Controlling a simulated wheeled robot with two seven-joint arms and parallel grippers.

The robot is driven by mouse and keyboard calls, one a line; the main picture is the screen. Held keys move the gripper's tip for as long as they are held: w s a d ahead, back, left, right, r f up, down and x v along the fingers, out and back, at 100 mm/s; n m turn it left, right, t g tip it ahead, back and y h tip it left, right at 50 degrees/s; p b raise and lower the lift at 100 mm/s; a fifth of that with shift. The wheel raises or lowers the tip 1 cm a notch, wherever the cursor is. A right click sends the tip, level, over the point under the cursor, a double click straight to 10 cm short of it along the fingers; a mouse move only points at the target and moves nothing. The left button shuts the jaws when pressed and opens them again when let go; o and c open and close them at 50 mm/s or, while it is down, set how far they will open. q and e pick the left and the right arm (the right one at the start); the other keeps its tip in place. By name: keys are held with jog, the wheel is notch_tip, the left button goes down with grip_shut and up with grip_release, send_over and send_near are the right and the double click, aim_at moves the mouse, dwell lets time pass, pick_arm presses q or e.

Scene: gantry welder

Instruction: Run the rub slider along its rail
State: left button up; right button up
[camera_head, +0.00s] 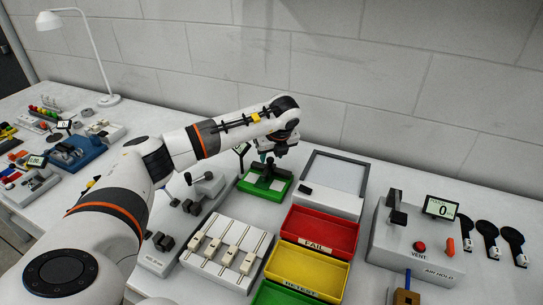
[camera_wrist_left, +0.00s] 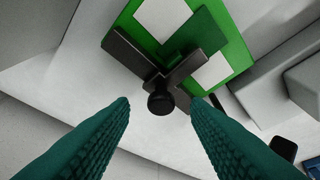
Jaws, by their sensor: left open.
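The green-based device (camera_head: 265,180), which looks like the rub slider's unit, stands on the table below my left gripper (camera_head: 264,157). In the left wrist view its green base (camera_wrist_left: 235,45) carries white pads and a dark cross-shaped bar (camera_wrist_left: 128,52). A round black knob (camera_wrist_left: 160,103) stands out from the bar. My left gripper (camera_wrist_left: 158,110) is open, its teal fingers on either side of the knob in the picture. I cannot tell how far the knob lies beyond the fingertips; no contact shows. My right gripper is out of view.
A grey framed tray (camera_head: 335,180) stands right of the green device. Red (camera_head: 345,240) and yellow (camera_head: 310,272) bins are nearer. A slider bank (camera_head: 225,250) and grey lever fixture (camera_head: 205,190) sit left of them. A vent box (camera_head: 415,245) is at right. The wall rises behind.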

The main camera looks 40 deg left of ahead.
pick_arm(q)
jog(key=b+v, duration=0.1)
jog(key=v, duration=1)
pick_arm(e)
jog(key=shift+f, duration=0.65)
pick_arm(q)
jog(key=shift+a, duration=0.1)
